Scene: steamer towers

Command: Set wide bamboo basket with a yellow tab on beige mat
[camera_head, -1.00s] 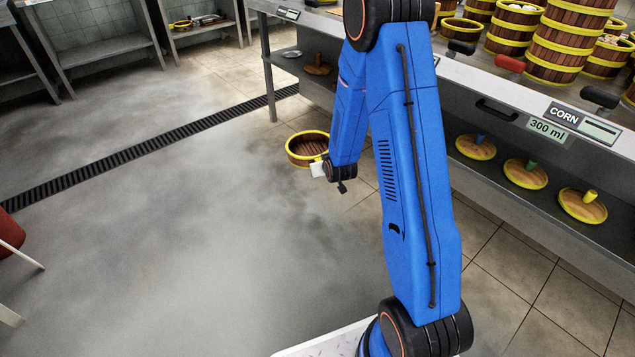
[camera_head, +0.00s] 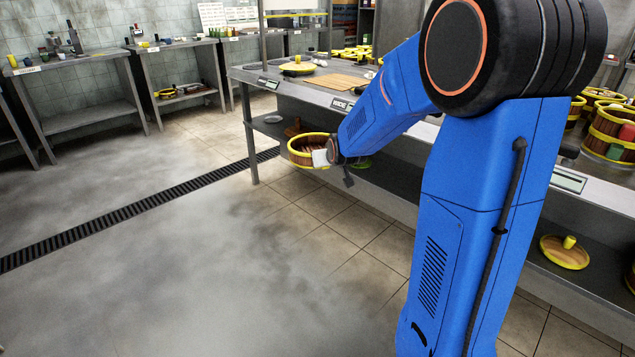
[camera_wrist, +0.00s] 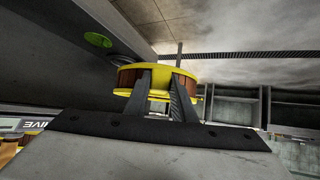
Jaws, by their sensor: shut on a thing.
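The wide basket (camera_head: 301,157) has brown slatted walls and yellow bands. My gripper (camera_head: 323,157) is shut on its near side and holds it off the floor, beside the left end of the counter, roughly level and a little below the counter top. In the wrist view, the basket (camera_wrist: 128,77) sits between and beyond the fingers of my gripper (camera_wrist: 163,88), with a yellow strip at the fingertips; I cannot tell whether this is the tab. A beige mat (camera_head: 338,81) lies flat on the counter top, apart from the basket.
The steel counter (camera_head: 222,76) has a lower shelf with a yellow-rimmed lid (camera_head: 565,252). Another yellow-rimmed lid (camera_head: 298,66) lies on top, left of the mat. Other baskets (camera_head: 612,132) stand at the right. The floor at left is clear.

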